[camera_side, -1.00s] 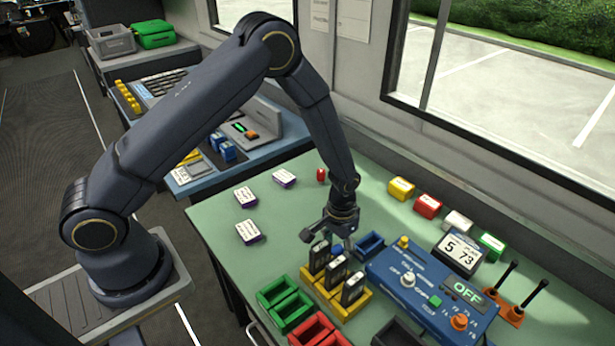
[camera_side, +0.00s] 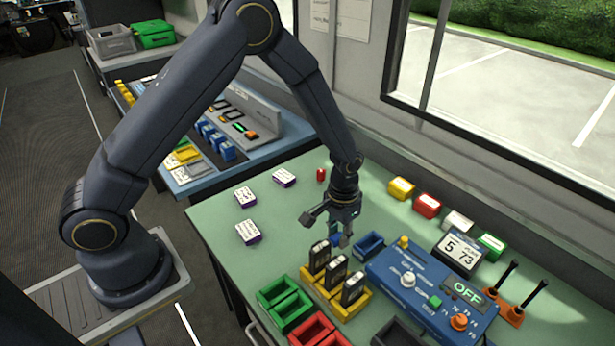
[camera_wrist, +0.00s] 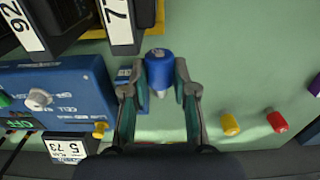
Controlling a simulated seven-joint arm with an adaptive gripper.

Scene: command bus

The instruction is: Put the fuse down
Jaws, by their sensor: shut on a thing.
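My gripper (camera_wrist: 158,85) is shut on a blue fuse (camera_wrist: 160,68), a short cylinder between the two fingertips in the wrist view. In the side view my gripper (camera_side: 341,238) hangs above the green table, behind the yellow rack. There the fuse is mostly hidden by the fingers, with only a bit of blue showing. A small blue bin (camera_side: 370,245) stands just right of my gripper in the side view. It is partly hidden behind a finger in the wrist view. A yellow fuse (camera_wrist: 229,124) and a red fuse (camera_wrist: 277,121) stand on the table.
The yellow rack (camera_side: 357,310) holds several upright black units. Green bins (camera_side: 285,302) and red bins (camera_side: 318,332) are in front. A blue control box (camera_side: 425,290) stands at right. Labelled tiles (camera_side: 248,232) lie at left, with bare table between them and my gripper.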

